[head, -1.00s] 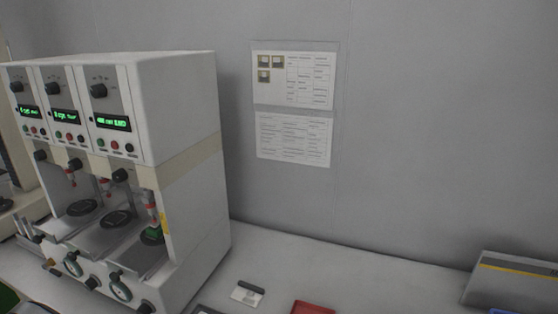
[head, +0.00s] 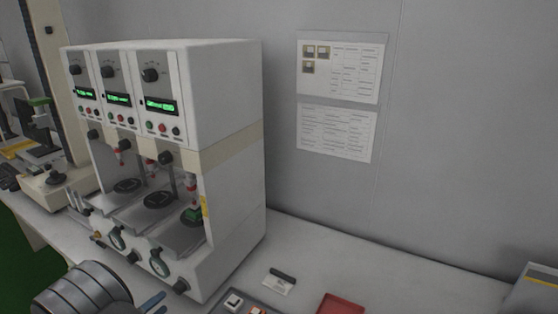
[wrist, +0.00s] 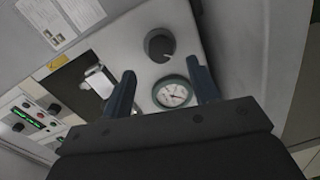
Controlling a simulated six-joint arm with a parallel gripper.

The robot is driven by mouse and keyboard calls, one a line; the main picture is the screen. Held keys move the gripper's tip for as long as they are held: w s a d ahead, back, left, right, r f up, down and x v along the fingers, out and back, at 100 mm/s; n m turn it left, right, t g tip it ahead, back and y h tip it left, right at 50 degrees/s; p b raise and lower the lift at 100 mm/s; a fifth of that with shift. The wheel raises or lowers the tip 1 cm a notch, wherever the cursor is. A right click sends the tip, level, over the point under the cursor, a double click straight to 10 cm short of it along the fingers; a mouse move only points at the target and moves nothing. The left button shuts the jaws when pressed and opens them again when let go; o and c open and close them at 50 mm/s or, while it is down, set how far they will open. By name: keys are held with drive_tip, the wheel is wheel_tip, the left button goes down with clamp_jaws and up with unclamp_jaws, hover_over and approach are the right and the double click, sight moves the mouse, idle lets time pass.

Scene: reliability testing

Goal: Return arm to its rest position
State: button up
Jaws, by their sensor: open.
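My gripper (wrist: 160,78) shows in the wrist view with its two dark blue fingers apart and nothing between them. Behind the gap is a round dial gauge (wrist: 173,95) with a green rim, on the front of the test machine (head: 228,110). In the head view my grey arm comes in at the lower left, in front of the machine, with blue fingers (head: 152,303) near the bottom edge. A green piece (head: 192,214) sits in the machine's right-hand station, under a red-tipped probe.
A grey tray (head: 262,298) with small parts, a red tray (head: 341,303) and a small card (head: 278,284) lie on the bench right of the machine. A grey box (head: 537,290) stands at the right edge. Other equipment (head: 40,135) is at the far left. Bench between the red tray and box is clear.

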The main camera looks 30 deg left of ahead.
sight(176, 291)
drive_tip(key=w, duration=0.6)
drive_tip(key=shift+w+d+f, duration=0.15)
drive_tip(key=shift+w+f, duration=0.05)
drive_tip(key=shift+w, duration=0.05)
drive_tip(key=shift+s+m, duration=0.1)
drive_tip(key=shift+m, duration=0.4)
drive_tip(key=m, duration=0.3)
drive_tip(key=m+y, duration=0.1)
drive_tip(key=m, duration=0.7)
drive_tip(key=shift+f+m+y, duration=0.1)
drive_tip(key=shift+m+y, duration=0.2)
drive_tip(key=shift+m, duration=1.7)
drive_tip(key=shift+o, duration=0.3)
